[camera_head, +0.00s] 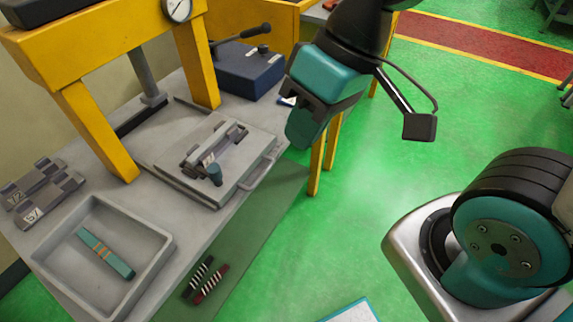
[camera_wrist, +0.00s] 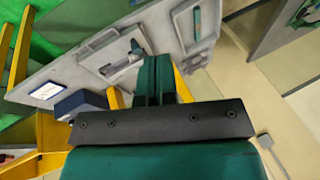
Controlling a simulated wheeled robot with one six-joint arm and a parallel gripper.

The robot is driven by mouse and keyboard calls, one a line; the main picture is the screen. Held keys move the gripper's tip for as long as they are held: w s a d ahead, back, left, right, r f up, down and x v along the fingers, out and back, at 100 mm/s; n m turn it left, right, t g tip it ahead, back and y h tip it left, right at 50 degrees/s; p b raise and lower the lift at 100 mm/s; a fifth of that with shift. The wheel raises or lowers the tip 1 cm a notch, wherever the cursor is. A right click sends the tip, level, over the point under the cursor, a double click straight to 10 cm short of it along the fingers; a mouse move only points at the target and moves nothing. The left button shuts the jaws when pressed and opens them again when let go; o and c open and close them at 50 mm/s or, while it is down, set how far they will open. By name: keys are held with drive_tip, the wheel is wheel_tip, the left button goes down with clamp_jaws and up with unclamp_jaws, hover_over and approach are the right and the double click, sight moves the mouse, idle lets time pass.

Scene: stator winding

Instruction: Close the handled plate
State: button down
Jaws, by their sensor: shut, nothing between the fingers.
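The handled plate (camera_head: 238,187) is a flat grey plate on the bench, in front of the yellow press frame. Its bar handle (camera_head: 262,170) is on its right edge, toward the green floor.
The yellow press frame (camera_head: 92,132) stands at the left, behind the plate. A blue box with a lever (camera_head: 248,72) is at the back. A grey tray (camera_head: 150,245) with a teal striped part (camera_head: 105,252) and grey numbered blocks (camera_head: 45,190) lie at the left.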

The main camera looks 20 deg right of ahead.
drive_tip(key=w+d+f+m+t+y+b, duration=0.15)
drive_tip(key=w+f+m+b, duration=0.3)
drive_tip(key=f, duration=0.45)
drive_tip(key=w+d+f+m+t+b, duration=0.1)
drive_tip(key=w+f+m+t+b, duration=0.1)
drive_tip(key=w+f+m+b, duration=0.45)
drive_tip(key=m+t+b, duration=0.3)
drive_tip(key=m+t, duration=0.1)
drive_tip(key=m, duration=0.1)
approach(259, 158)
drive_tip(key=shift+g+h, duration=0.25)
drive_tip(key=shift+h, duration=0.1)
drive_tip(key=f, duration=0.2)
drive_tip(key=a+f, duration=0.1)
drive_tip(key=f, duration=0.1)
drive_tip(key=shift+w, duration=0.35)
drive_tip(key=shift+w+a+p, duration=0.4)
drive_tip(key=shift+w+a, duration=0.35)
drive_tip(key=shift+w, duration=0.3)
drive_tip(key=shift+w+a, duration=0.4)
drive_tip(key=shift+w, duration=0.25)
drive_tip(key=shift+w, duration=0.1)
